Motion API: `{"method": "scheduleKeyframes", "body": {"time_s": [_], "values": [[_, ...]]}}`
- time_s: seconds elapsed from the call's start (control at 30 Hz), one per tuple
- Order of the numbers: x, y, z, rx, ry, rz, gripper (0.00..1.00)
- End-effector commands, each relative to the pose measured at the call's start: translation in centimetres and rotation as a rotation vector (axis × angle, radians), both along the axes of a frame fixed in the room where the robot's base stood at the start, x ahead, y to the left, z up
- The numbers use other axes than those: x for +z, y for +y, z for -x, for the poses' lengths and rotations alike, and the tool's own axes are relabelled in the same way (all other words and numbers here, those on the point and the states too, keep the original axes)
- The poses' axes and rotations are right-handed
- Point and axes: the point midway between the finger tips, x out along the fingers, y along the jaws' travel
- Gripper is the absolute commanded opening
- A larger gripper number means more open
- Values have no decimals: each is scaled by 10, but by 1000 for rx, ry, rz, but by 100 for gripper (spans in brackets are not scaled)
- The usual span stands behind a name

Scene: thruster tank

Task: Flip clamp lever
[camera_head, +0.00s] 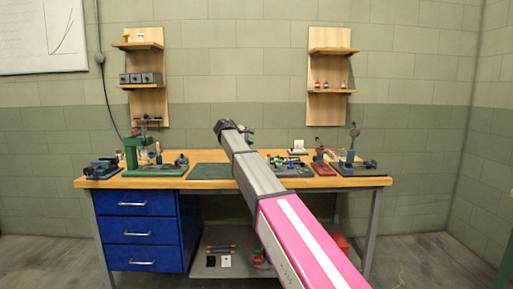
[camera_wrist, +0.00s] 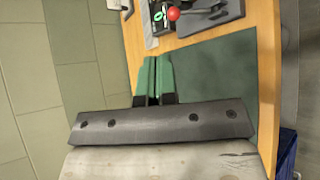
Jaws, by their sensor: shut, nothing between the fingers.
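In the wrist view a red ball knob (camera_wrist: 173,14) sits at the end of what looks like a lever over a dark base plate (camera_wrist: 225,15), at the top edge. The picture cuts this device off, so I cannot tell how its lever stands. My gripper (camera_wrist: 153,60) has green fingers, which are shut together and empty. They are apart from the knob, with bench and mat between. In the head view a dark plate with small parts (camera_head: 293,172) lies right of my arm, partly hidden by it. My gripper is mostly hidden there behind the wrist.
A green mat (camera_wrist: 235,75) lies bare on the wooden bench (camera_head: 374,181). A green press (camera_head: 131,152) and a grey vise (camera_head: 102,168) stand at the left. A stand with an upright lever (camera_head: 354,137) is at the right. Shelves (camera_head: 334,91) hang on the wall behind.

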Motion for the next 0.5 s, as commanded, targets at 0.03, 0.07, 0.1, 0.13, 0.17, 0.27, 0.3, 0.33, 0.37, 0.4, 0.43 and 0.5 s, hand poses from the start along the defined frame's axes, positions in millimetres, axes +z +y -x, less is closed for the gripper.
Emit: {"method": "scheduleKeyframes", "body": {"time_s": [0.03, 0.07, 0.1, 0.13, 0.17, 0.27, 0.3, 0.33, 0.37, 0.4, 0.43, 0.5], "values": [[5, 6, 4, 1, -1, 0, 0], [7, 8, 6, 0, -1, 1, 0], [10, 12, 8, 0, 0, 0, 0], [11, 14, 9, 0, 0, 0, 0], [13, 16, 10, 0, 0, 0, 0], [16, 19, 13, 0, 0, 0, 0], [16, 20, 13, 0, 0, 0, 0], [16, 20, 14, 0, 0, 0, 0], [17, 20, 14, 0, 0, 0, 0], [17, 20, 14, -1, 0, 1, 0], [17, 21, 14, -1, 0, 1, 0], [17, 20, 14, -1, 0, 1, 0]]}}
